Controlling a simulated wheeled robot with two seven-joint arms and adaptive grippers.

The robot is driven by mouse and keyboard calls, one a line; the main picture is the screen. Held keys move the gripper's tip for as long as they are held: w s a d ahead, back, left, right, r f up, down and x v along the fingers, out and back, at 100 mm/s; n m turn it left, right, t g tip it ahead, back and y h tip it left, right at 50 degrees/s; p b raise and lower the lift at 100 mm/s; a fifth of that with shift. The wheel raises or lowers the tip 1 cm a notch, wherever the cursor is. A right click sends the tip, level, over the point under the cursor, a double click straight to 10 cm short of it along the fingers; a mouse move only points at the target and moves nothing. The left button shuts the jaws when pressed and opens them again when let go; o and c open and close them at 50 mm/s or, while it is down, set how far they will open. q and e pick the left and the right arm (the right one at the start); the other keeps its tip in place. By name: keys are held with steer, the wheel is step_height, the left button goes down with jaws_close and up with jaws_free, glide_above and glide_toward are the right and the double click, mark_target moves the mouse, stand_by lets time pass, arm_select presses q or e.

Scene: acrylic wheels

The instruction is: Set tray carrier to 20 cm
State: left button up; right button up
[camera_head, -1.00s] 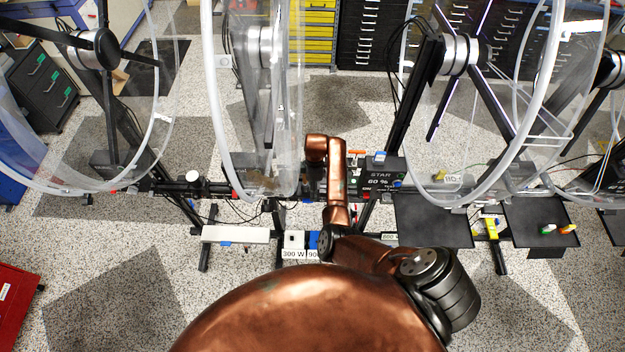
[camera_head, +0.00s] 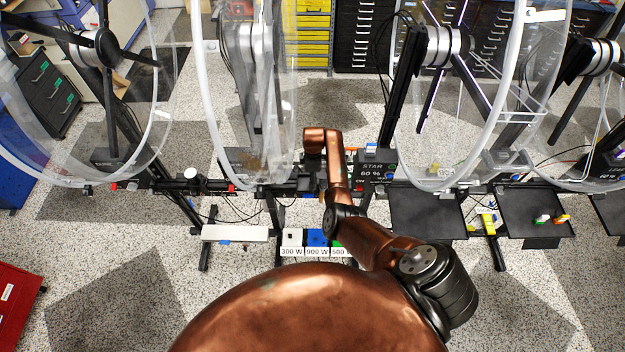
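Two flat black trays stand at the right of the camera_head view, a larger one (camera_head: 428,213) under the third clear wheel and another (camera_head: 532,205) to its right. I cannot tell which part is the tray carrier, and no centimetre scale is readable. A dark horizontal rail (camera_head: 160,185) runs below the wheels, with a round white knob (camera_head: 191,174) on top at the left. My copper right arm reaches up the middle, its far bend in front of the rail beside the "STAR 60 %" box (camera_head: 373,172). Neither gripper's fingers show.
Large clear acrylic wheels (camera_head: 202,90) stand in a row over the rail. Switches labelled 300 W, 900 W and 500 (camera_head: 317,251) sit below my arm. A white power strip (camera_head: 235,233) lies left of them. A red cabinet (camera_head: 22,305) is at lower left.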

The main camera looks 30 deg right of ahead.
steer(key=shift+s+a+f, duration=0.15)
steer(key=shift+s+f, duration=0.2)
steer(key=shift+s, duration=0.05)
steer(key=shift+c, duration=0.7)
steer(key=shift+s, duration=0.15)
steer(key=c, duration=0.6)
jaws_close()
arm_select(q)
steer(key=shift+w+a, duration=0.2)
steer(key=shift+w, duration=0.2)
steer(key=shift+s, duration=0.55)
